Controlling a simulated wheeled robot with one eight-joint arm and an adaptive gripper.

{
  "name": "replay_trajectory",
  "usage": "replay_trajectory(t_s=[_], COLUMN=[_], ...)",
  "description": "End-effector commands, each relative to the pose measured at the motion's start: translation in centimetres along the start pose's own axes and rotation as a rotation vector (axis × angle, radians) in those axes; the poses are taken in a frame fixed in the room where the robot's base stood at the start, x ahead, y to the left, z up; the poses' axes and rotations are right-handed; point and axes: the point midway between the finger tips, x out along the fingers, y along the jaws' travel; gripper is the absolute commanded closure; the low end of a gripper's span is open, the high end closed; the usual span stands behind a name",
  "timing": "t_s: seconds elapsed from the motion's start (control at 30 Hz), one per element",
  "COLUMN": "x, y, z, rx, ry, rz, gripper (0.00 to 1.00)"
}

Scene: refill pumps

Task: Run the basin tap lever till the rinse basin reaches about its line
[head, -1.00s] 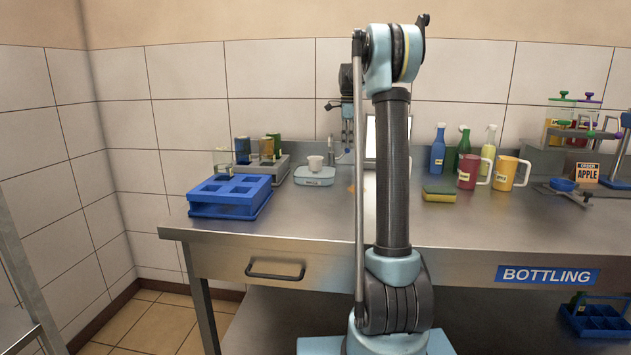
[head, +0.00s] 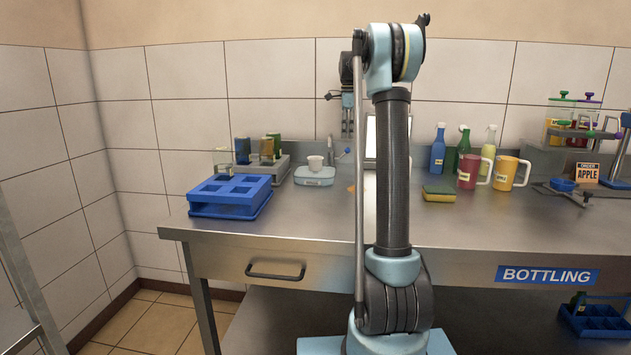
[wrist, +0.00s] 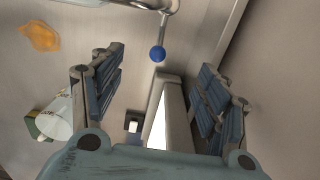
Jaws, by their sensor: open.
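The basin tap lever shows as a blue knob (wrist: 157,54) on a metal stem at the top middle of the wrist view. In the head view the same blue knob (head: 347,150) is beside the metal tap (head: 331,148) at the back of the bench. My gripper (wrist: 163,62) is open and empty, its fingers apart on either side of the knob in the picture; no contact is visible. In the head view my gripper (head: 347,134) hangs above the knob.
A white-faced panel (wrist: 158,122) stands between and below my fingers in the wrist view. An orange spill (wrist: 39,36) lies on the steel bench (head: 300,217). A blue rack (head: 230,197) stands left; bottles and mugs stand right.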

Motion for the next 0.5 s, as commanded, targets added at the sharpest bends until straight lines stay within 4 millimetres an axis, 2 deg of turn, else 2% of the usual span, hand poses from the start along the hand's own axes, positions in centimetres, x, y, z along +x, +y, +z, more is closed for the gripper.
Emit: replay_trajectory(t_s=[0.5], x=[-2.1], y=[0.0], z=[0.0], rx=[0.000], ry=[0.000], rz=[0.000], gripper=[0.31])
